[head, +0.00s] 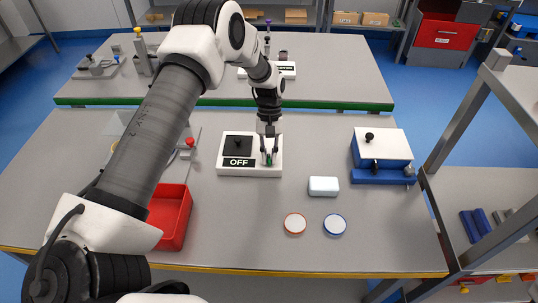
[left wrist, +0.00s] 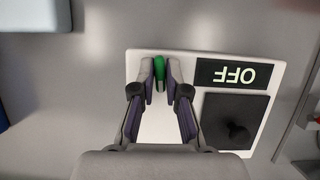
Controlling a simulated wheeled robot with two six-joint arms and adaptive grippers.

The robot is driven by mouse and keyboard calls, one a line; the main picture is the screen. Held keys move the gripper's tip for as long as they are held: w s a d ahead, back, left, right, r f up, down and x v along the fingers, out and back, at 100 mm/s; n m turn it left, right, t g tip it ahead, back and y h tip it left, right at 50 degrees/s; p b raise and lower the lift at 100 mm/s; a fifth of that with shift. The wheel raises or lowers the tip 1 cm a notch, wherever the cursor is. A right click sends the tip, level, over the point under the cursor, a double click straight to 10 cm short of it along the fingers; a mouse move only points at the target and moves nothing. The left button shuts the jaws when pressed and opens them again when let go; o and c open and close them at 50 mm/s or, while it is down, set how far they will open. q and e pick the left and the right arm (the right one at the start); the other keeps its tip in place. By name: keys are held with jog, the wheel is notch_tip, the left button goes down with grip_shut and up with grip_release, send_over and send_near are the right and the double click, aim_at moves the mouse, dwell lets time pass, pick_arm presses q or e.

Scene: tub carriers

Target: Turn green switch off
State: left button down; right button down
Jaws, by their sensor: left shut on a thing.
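The green switch (head: 269,160) sits on the right part of a white switch panel (head: 250,171) on the front table. The panel has a black square with a dark knob (head: 238,143) and a black label reading OFF (head: 239,162). My left gripper (head: 268,155) reaches down from above and is shut on the green switch. In the left wrist view the green switch (left wrist: 159,67) shows between the two fingertips, beside the OFF label (left wrist: 233,74). My right gripper does not show in either view.
A white block (head: 324,186) and two round lids, red-rimmed (head: 295,224) and blue-rimmed (head: 335,224), lie right of the panel. A blue and white box (head: 382,150) stands further right. A red bin (head: 172,215) is at left under my arm. The front middle is clear.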

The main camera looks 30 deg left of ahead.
pick_arm(q)
jog(key=shift+s+f, duration=0.1)
dwell(1.4)
dwell(0.4)
jog(key=c, duration=1.2)
grip_release()
jog(key=v, duration=1.2)
jog(key=shift+d, duration=0.2)
